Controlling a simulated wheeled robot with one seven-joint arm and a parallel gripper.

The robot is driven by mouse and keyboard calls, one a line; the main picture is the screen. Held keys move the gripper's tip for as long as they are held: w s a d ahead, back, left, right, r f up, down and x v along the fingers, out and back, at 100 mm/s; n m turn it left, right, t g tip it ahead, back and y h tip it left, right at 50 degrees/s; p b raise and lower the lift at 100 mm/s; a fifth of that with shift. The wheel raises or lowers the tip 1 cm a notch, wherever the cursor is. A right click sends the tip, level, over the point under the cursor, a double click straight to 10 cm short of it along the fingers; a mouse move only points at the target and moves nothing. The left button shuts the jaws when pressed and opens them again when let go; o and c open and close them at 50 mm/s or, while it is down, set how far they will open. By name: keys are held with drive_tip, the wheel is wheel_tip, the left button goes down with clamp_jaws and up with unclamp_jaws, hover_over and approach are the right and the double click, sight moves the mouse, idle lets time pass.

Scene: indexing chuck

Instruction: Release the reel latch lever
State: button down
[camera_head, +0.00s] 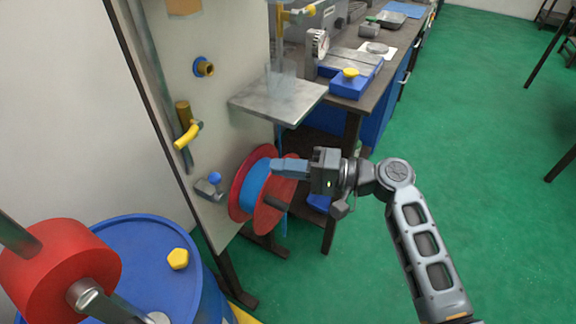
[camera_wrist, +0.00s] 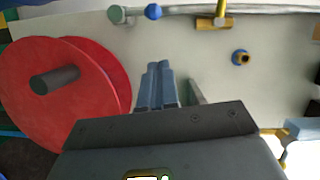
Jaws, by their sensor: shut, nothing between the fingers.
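The red reel (camera_head: 273,203) with a blue band is mounted on the pale panel, and it fills the left of the wrist view (camera_wrist: 50,85). The latch lever (camera_head: 214,181) has a blue ball knob and a grey base on the panel, left of the reel. In the wrist view its blue knob (camera_wrist: 153,11) shows at the top edge, beyond my fingertips. My gripper (camera_head: 276,166) is shut and empty, with its fingers beside the reel's upper right in the head view. In the wrist view my fingers (camera_wrist: 158,69) are together, apart from the knob.
A yellow-handled valve (camera_head: 188,132) and a brass fitting (camera_head: 204,67) project from the panel (camera_head: 225,95). A metal shelf (camera_head: 275,100) overhangs above the reel. A blue drum (camera_head: 145,240) and a red cylinder (camera_head: 55,268) stand lower left. The green floor at right is open.

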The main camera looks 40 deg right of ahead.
sight(218, 177)
drive_tip(key=w+a+p, duration=0.1)
drive_tip(key=w+a, duration=0.4)
drive_tip(key=a, duration=0.2)
drive_tip(key=shift+w+a+f+p, duration=0.3)
drive_tip(key=shift+a+f+p, duration=0.05)
drive_tip(key=shift+s+a+r+n, duration=0.1)
drive_tip(key=shift+a+n, duration=0.2)
drive_tip(key=shift+n, duration=0.2)
drive_tip(key=shift+s+a+r+n+g+h+b, duration=0.2)
drive_tip(key=shift+a+n+g+h+b, duration=0.15)
drive_tip(key=shift+a+n, duration=0.35)
drive_tip(key=a+n, duration=0.1)
drive_tip(key=s+a+n+h+b, duration=0.1)
drive_tip(key=n, duration=0.1)
drive_tip(key=a+f+n+h, duration=0.1)
drive_tip(key=a+n, duration=0.1)
drive_tip(key=shift+s+h, duration=0.2)
drive_tip(key=shift+h, duration=0.05)
drive_tip(key=shift+a, duration=0.15)
idle(0.4)
